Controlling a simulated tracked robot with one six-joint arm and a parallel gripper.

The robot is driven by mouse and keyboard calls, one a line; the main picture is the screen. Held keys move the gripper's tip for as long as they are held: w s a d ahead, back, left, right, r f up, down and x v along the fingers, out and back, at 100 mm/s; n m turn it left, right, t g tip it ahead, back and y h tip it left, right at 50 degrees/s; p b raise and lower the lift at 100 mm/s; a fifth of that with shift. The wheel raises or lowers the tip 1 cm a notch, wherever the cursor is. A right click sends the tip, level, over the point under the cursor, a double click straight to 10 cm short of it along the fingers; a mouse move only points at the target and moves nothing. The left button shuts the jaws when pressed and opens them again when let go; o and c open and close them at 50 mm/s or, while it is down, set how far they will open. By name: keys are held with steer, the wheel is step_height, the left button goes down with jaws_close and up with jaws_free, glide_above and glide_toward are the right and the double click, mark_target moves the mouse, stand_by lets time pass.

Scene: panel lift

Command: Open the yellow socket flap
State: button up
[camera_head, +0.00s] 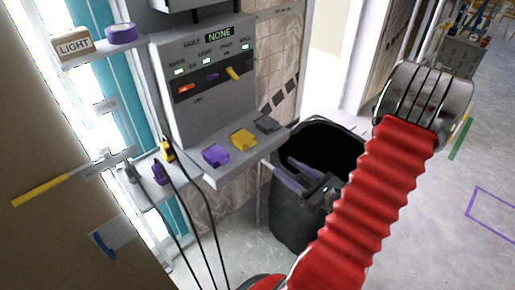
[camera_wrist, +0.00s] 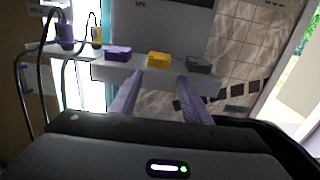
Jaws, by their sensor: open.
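The yellow socket flap (camera_head: 243,139) sits on the grey ledge of the panel, between a purple flap (camera_head: 215,155) and a dark grey flap (camera_head: 267,124). It looks shut, lying over its socket. In the wrist view the yellow flap (camera_wrist: 158,59) is just beyond the fingertips, near the middle between them. My gripper (camera_wrist: 161,77) is open and empty, with its two purple fingers apart and pointing at the ledge. In the head view my gripper (camera_head: 284,168) is in front of the ledge, to the right of and apart from the yellow flap.
A black bin (camera_head: 285,215) stands on the floor below and behind my gripper. A yellow-handled lever (camera_head: 40,190) sticks out at left. The panel (camera_head: 205,115) with small switches rises above the ledge.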

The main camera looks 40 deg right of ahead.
mark_target(258, 148)
steer(key=shift+w, duration=0.1)
steer(key=shift+w+a, duration=0.15)
steer(key=shift+w, duration=3.3)
steer(key=shift+w+a, duration=0.1)
steer(key=shift+w, duration=3.3)
steer(key=shift+c, duration=0.2)
jaws_close()
